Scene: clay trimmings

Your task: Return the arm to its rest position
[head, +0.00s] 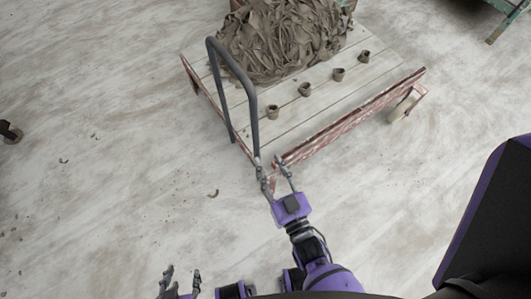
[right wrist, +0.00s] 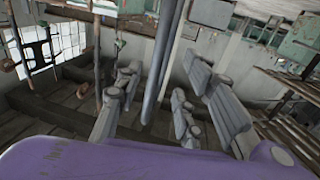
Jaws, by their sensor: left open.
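My right gripper (head: 269,162) is open, its fingertips apart at the near end of the flat cart (head: 318,136), beside the lower end of its dark handle (head: 247,85). In the right wrist view the spread fingers (right wrist: 165,95) show with dark upright bars (right wrist: 163,55) in the gap between them; I cannot tell whether they touch. Nothing is seen clamped. My left gripper (head: 181,275) is open and empty, low at the left over the floor. Its arm is mostly out of frame.
The cart carries a heap of grey clay trimmings (head: 285,38) and several small clay pieces (head: 305,89) in a row. The floor (head: 110,130) at the left is mostly clear with small crumbs. A dark purple-edged panel (head: 495,215) fills the lower right.

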